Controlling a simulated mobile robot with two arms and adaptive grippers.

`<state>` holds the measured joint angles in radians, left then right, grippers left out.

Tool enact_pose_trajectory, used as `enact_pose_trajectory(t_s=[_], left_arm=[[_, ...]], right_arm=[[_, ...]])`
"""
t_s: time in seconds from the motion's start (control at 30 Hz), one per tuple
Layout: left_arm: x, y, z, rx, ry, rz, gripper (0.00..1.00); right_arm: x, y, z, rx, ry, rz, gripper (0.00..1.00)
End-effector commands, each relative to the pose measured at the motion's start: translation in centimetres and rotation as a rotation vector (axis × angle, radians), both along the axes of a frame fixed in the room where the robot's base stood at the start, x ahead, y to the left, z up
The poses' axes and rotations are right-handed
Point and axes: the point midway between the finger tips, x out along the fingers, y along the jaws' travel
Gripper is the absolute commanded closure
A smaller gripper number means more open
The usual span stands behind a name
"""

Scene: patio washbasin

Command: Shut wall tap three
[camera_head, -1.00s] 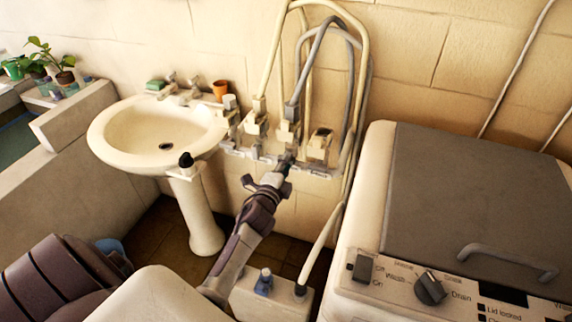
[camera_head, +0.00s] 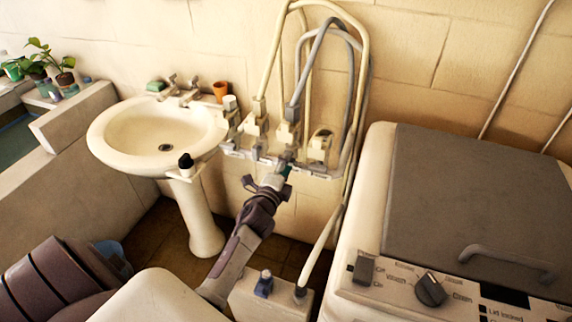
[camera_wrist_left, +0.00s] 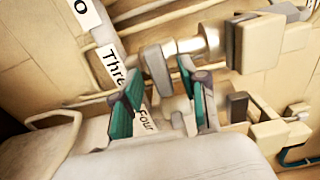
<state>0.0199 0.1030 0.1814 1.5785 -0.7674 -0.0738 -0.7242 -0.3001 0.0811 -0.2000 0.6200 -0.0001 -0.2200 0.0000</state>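A wall tap with a grey lever (camera_wrist_left: 157,72) and a metal stem (camera_wrist_left: 190,46) shows in the left wrist view, beside a white label strip (camera_wrist_left: 118,66) reading "Three" and, lower down, "Four". The lever stands between my left gripper's two teal-padded fingertips (camera_wrist_left: 160,80). The fingers are apart, and I see no clear grip on the lever. In the head view my left gripper (camera_head: 284,170) reaches up to the row of wall taps (camera_head: 288,134), right of the washbasin, and hides part of one. My right gripper is not in view.
A white washbasin (camera_head: 120,128) stands to the left, with a terracotta cup (camera_head: 220,90) behind it. A washing machine (camera_head: 480,190) fills the right side. Hoses (camera_head: 358,40) loop above the taps. A pale box with a blue knob (camera_head: 264,284) sits below my arm.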

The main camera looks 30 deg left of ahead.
Motion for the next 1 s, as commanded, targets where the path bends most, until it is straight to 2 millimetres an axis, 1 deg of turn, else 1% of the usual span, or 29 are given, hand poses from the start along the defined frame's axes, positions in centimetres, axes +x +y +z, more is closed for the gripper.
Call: enact_pose_trajectory(t_s=[0.17,0.27,0.37,0.7,0.83,1.0], left_arm=[[0.0,0.0,0.1,-0.002,-0.001,0.0,0.57],[-0.5,-0.1,0.1,-0.001,-0.002,0.0,0.57],[-1.8,-0.4,0.0,-0.002,-0.001,0.0,0.57],[-8.7,-2.1,-0.1,-0.002,0.003,0.001,0.57],[-10.5,-2.5,0.0,-0.002,0.0,0.001,0.57],[-11.6,-2.8,0.0,-0.001,0.0,0.001,0.57]], right_arm=[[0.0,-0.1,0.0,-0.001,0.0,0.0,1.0],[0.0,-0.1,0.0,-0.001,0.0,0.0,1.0],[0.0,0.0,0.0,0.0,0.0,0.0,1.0],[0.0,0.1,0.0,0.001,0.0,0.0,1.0],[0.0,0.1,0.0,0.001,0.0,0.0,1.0],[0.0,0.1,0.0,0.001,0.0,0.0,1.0]])
